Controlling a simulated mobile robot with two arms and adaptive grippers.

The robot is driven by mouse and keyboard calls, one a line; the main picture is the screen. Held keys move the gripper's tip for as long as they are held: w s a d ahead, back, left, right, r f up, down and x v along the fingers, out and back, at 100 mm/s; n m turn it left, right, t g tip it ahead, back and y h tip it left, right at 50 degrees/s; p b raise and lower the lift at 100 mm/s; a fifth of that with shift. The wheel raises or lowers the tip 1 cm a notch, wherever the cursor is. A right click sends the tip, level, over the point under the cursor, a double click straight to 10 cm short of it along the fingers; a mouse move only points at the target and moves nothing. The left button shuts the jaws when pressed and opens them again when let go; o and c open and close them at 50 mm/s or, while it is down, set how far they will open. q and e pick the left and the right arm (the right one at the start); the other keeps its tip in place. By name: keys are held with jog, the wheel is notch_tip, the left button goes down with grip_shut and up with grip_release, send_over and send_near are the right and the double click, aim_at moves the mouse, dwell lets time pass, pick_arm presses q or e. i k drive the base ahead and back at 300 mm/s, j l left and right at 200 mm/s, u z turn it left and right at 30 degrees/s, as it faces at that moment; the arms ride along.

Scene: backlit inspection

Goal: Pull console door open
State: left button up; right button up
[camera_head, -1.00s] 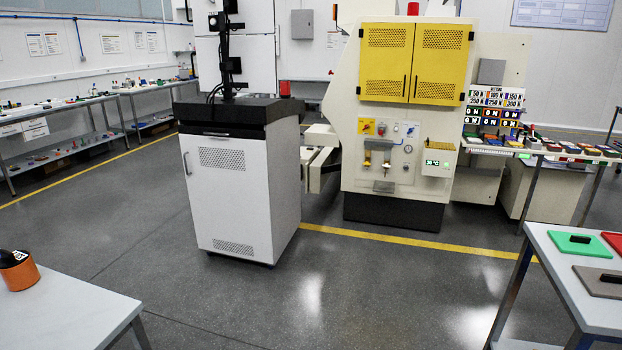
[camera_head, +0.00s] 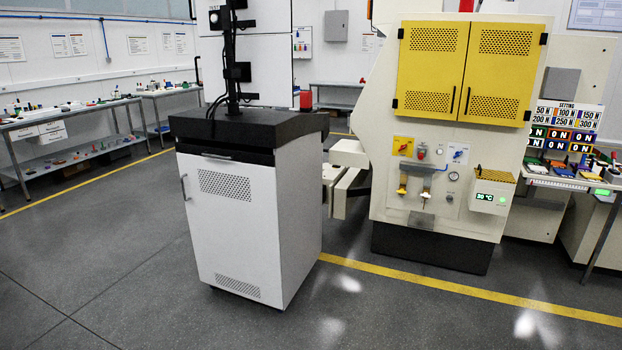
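The console (camera_head: 302,205) is a white cabinet with a black top, standing on the floor left of centre. Its white door (camera_head: 228,240) faces me and looks closed. The door has perforated vents at top and bottom. A vertical handle (camera_head: 184,187) sits at the door's left edge, near the top. A black post with devices (camera_head: 232,70) rises from the top. Neither of my grippers shows in the head view.
A large cream machine (camera_head: 425,215) with yellow doors (camera_head: 465,70) stands behind and to the right. Benches with small items (camera_head: 70,118) line the left wall. A table with coloured items (camera_head: 575,182) is at right. The floor (camera_head: 110,265) before the console is clear.

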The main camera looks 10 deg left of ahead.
aim_at(231, 206)
jog(key=i+j+u, duration=0.1)
jog(key=i+u, duration=0.2)
jog(key=i, duration=0.2)
jog(key=i+u, duration=0.25)
jog(key=i, duration=0.3)
jog(key=i+l+u, duration=0.1)
jog(key=i+u, duration=0.2)
jog(key=i, duration=0.2)
jog(key=i+l+u, duration=0.25)
jog(key=i, duration=0.3)
